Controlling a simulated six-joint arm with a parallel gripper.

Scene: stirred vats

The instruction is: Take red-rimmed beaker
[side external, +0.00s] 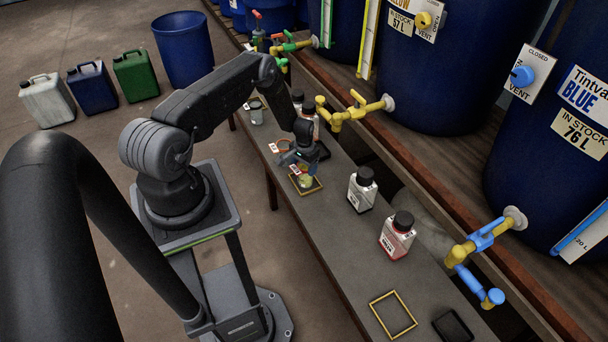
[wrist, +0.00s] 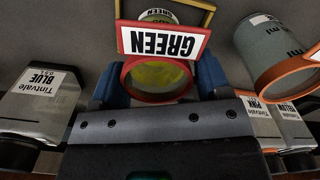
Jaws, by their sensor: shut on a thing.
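The red-rimmed beaker (wrist: 158,80) sits between the blue fingers of my gripper (wrist: 155,88) in the wrist view, with yellow-green liquid inside. A red-edged tag reading GREEN (wrist: 164,43) is at its rim and hides part of it. In the side view my gripper (side external: 301,160) is low over the bench and shut on the beaker (side external: 305,181), which is small there and partly covered. The beaker is at a yellow square frame (side external: 318,188) on the bench top. I cannot tell whether its base touches the bench.
An orange-rimmed beaker (wrist: 282,58) stands close by. A blue-label bottle (wrist: 38,100) and pink- and yellow-label bottles are around the gripper. Two bottles (side external: 362,190) (side external: 397,236) and an empty yellow frame (side external: 393,315) are nearer along the bench. Taps (side external: 350,110) overhang its far side.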

